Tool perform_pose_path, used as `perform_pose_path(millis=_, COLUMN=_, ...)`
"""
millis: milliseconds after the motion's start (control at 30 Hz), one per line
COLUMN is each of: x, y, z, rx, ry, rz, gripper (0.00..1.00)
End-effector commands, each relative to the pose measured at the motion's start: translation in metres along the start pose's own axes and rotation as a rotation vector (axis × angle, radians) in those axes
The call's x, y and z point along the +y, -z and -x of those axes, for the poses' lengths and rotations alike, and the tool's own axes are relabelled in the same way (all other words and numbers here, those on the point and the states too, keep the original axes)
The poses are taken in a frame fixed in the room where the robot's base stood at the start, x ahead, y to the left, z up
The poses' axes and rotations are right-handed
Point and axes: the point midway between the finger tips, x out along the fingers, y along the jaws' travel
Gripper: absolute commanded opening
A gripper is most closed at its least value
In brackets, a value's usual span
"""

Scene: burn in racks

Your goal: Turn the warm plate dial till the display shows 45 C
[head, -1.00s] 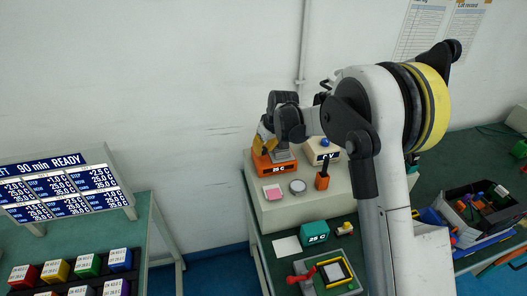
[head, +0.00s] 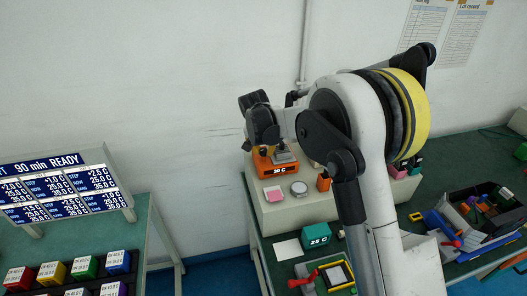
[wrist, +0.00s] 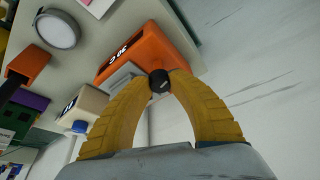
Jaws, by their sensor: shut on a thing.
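The warm plate is an orange box (head: 263,167) at the back left of the raised cream shelf, with a grey top. Its dark display (head: 281,171) reads 30 C in the head view. The display also shows upside down in the wrist view (wrist: 122,50). The dial is a small black knob (wrist: 160,84) with a light mark on its face. My gripper (wrist: 161,74) has its yellow fingertips closed on either side of the dial. In the head view, my wrist is above the warm plate and hides the dial.
A pink pad (head: 273,193) and a round white-topped disc (head: 299,188) lie in front of the warm plate. An orange block (head: 323,183) stands to the right. A teal box (head: 316,236) showing 25 C sits on the lower bench. The wall is close behind.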

Motion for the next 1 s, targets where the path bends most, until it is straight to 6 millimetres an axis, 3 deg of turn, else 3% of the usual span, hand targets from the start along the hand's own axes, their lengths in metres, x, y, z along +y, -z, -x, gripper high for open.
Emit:
perform_pose_path(millis=733, x=-0.0005, y=-0.0010, z=-0.0002, rx=-0.003, ry=-0.036, rz=-0.087, gripper=0.00)
perform_pose_path(millis=767, x=-0.0005, y=-0.0010, z=-0.0002, rx=-0.003, ry=-0.036, rz=-0.087, gripper=0.26)
perform_pose_path(millis=833, x=-0.0005, y=-0.0009, z=-0.0002, rx=-0.002, ry=-0.036, rz=-0.087, gripper=0.47)
perform_pose_path(millis=1000, x=-0.0005, y=-0.0006, z=-0.0002, rx=-0.002, ry=-0.036, rz=-0.087, gripper=0.48)
